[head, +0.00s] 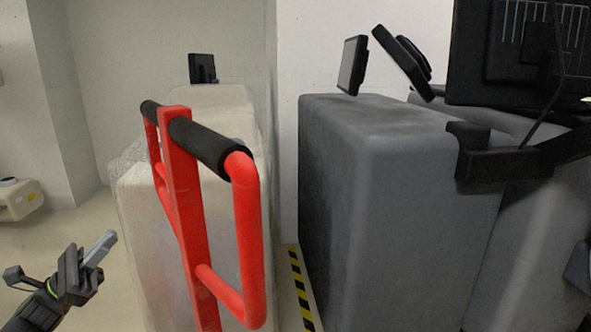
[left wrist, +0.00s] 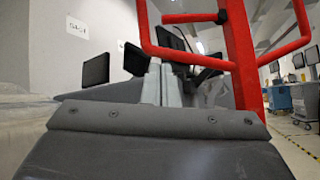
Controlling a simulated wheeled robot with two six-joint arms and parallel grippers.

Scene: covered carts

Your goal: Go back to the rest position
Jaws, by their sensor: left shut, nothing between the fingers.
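My left gripper (head: 104,243) is at the lower left of the head view, in front of open floor, to the left of the red cart handle. Its fingers are together and empty; they also show in the left wrist view (left wrist: 162,80). The red handle (head: 180,190) with a black foam grip (head: 203,145) stands upright in front of a plastic-wrapped pale cart (head: 150,230). The handle's red bars also show in the left wrist view (left wrist: 240,50), beyond the fingers. My right gripper is not in view.
A grey covered cart (head: 400,200) stands to the right, with black screens (head: 352,65) above it. Yellow-black floor tape (head: 300,290) runs between the carts. Open floor (head: 60,240) lies at left. A pale bin (head: 18,200) is at the left edge.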

